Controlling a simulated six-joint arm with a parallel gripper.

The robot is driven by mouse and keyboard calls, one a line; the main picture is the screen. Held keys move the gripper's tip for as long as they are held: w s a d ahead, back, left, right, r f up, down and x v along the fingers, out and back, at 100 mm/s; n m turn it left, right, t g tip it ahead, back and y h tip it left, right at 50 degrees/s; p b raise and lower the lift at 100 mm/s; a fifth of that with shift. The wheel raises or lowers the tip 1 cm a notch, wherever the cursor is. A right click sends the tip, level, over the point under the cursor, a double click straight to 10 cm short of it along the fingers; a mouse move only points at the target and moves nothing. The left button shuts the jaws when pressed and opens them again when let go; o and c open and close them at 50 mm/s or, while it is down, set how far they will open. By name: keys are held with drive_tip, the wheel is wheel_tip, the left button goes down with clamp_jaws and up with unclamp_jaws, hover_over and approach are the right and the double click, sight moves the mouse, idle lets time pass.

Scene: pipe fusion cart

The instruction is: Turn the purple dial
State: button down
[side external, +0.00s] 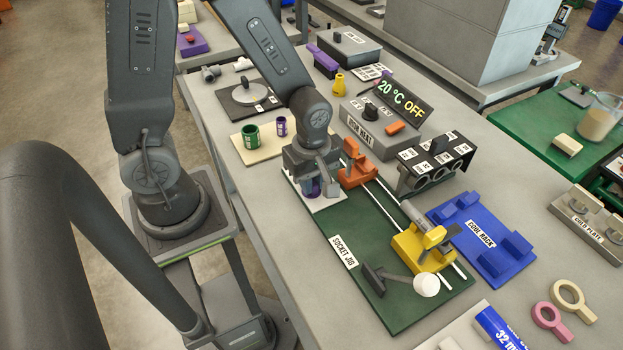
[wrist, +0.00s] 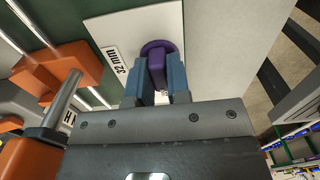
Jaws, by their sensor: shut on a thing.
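The purple dial (wrist: 157,66) has a round base and a raised bar-shaped grip. It sits on a white plate marked 32 mm (wrist: 105,35) in the wrist view. My gripper (wrist: 156,84) is shut on the dial's bar, with one blue-grey finger on each side. In the side view my gripper (side external: 314,172) points down over the left end of the green socket jig board, and a little purple of the dial (side external: 313,187) shows between the fingers. Most of the dial is hidden there, and its turn angle is hard to read.
An orange clamp block (side external: 357,165) on rails stands just right of my gripper. A yellow clamp (side external: 424,248) stands further along the rails. The heater box (side external: 372,130), reading 20 °C OFF, is behind. Green and purple cups (side external: 251,137) stand to the left.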

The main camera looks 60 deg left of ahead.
drive_tip(key=c, duration=1.1)
unclamp_jaws()
wheel_tip(320, 180, up, 14)
drive_tip(key=shift+f, duration=0.1)
drive_tip(key=s+r+m+t, duration=0.2)
drive_tip(key=m, duration=0.4)
drive_tip(key=s+r+m+t, duration=0.1)
drive_tip(key=s+r+m, duration=0.1)
drive_tip(key=m, duration=0.4)
drive_tip(key=s+r+m+t, duration=0.2)
drive_tip(key=r+m, duration=0.1)
drive_tip(key=m, duration=0.3)
drive_tip(key=shift+a+r+t, duration=0.25)
drive_tip(key=shift+a+t, duration=0.05)
